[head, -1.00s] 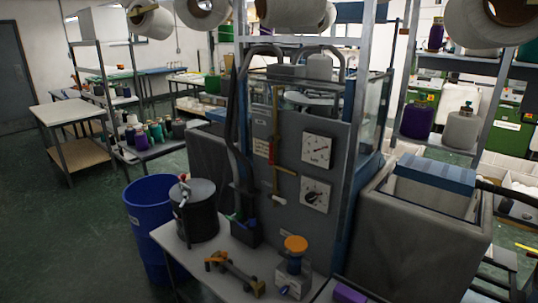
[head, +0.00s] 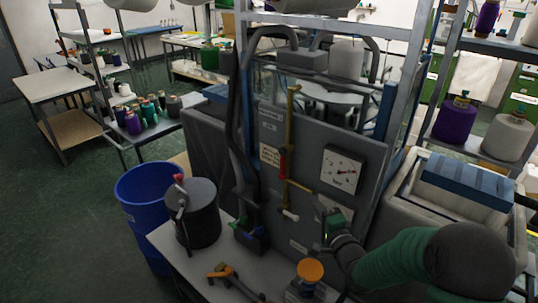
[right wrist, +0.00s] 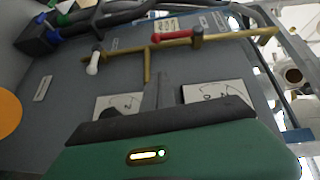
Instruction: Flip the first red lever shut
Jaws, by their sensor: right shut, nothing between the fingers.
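A red lever (head: 284,163) sits on a thin yellow pipe (head: 290,118) that runs up the grey machine panel. The lever lies roughly along the pipe. In the right wrist view the red lever (right wrist: 170,38) lies along the pipe above my fingers. A white-tipped handle (head: 290,215) sits on a lower side branch; it also shows in the right wrist view (right wrist: 93,66). My right gripper (head: 325,214) is shut and empty in front of the panel, right of and below the red lever, apart from it. It partly hides the lower dial. My left gripper is out of view.
An upper dial (head: 343,170) is on the panel. A blue bin (head: 147,195) stands left. Metal posts and black hoses flank the panel.

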